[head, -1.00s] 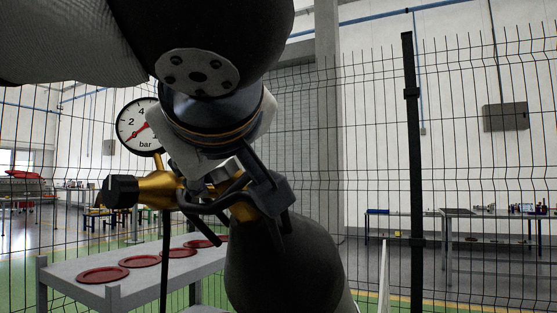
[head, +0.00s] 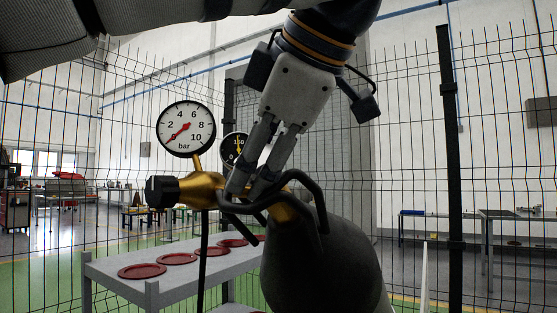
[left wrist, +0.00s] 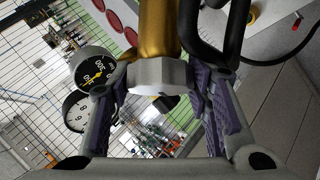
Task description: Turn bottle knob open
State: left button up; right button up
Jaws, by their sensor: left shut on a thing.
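A dark gas bottle (head: 322,265) stands in front of me with a brass valve (head: 205,188) on top. A black knob (head: 162,192) sits on the left end of the brass fitting. My left gripper (head: 250,187) comes down from above onto the valve, with its fingers either side of a pale grey knob (left wrist: 160,74). It is shut on this grey knob, which sits at the end of the brass stem (left wrist: 160,28). In the head view the fingers mostly hide it. How far the knob is turned, I cannot tell. My right gripper is not in view.
A white pressure gauge (head: 186,128) and a black gauge (head: 237,150) stand close left of my fingers. Black guard bars (head: 300,185) curve around the valve. A grey table (head: 152,285) with several red discs stands behind, and a wire fence surrounds the area.

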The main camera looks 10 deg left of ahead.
pick_arm(q)
jog(key=shift+f+n+g+h, duration=0.1)
jog(key=shift+n+g+h, duration=0.2)
jog(key=shift+n+g, duration=0.55)
jog(key=shift+n, duration=0.25)
jog(key=o, duration=1.2)
jog(key=shift+c, duration=0.2)
